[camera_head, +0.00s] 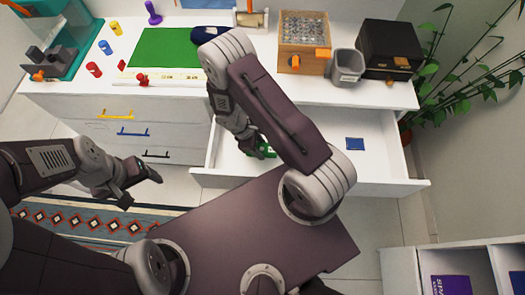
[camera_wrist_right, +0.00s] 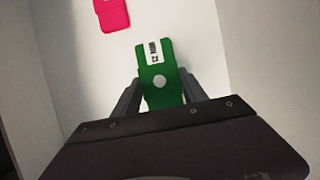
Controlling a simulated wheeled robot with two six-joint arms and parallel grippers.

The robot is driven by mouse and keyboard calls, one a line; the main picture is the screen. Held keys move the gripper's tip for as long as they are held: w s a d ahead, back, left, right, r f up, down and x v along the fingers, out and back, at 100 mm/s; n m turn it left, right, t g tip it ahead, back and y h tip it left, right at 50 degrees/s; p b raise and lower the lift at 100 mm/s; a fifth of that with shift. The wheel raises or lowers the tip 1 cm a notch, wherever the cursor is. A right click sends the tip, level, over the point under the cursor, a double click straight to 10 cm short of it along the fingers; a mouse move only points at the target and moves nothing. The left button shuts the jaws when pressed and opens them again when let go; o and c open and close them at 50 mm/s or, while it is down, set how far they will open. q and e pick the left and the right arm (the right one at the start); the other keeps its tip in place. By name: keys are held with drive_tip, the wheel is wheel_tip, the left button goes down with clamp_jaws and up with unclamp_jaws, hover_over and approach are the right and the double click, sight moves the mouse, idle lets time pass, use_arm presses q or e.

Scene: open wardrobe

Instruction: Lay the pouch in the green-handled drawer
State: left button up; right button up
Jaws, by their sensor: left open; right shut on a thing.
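A green pouch (camera_wrist_right: 160,60) with a white label and a round pale button is between the fingers of my right gripper (camera_wrist_right: 158,88). In the head view the pouch (camera_head: 266,150) shows as a small green patch, partly hidden by my right gripper (camera_head: 255,147). This gripper is shut on it, low inside an open white drawer (camera_head: 385,183). I cannot tell whether the pouch touches the drawer floor. The open drawer's handle is not visible. My left gripper (camera_head: 143,185) is open and empty, in front of the closed drawers on the left.
A blue packet (camera_head: 355,143) lies in the drawer's right half; a pink item (camera_wrist_right: 112,14) shows in the wrist view. Closed drawers have yellow (camera_head: 115,113), blue (camera_head: 133,132) and black (camera_head: 155,154) handles. A wooden box (camera_head: 303,60) and grey bin (camera_head: 347,67) stand above.

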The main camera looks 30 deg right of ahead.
drive_tip(key=shift+f, duration=2.05)
drive_tip(key=shift+s, duration=0.1)
drive_tip(key=shift+f+b, duration=0.15)
drive_tip(key=shift+b, duration=0.3)
drive_tip(key=o, duration=1.3)
drive_tip(key=shift+o, duration=0.2)
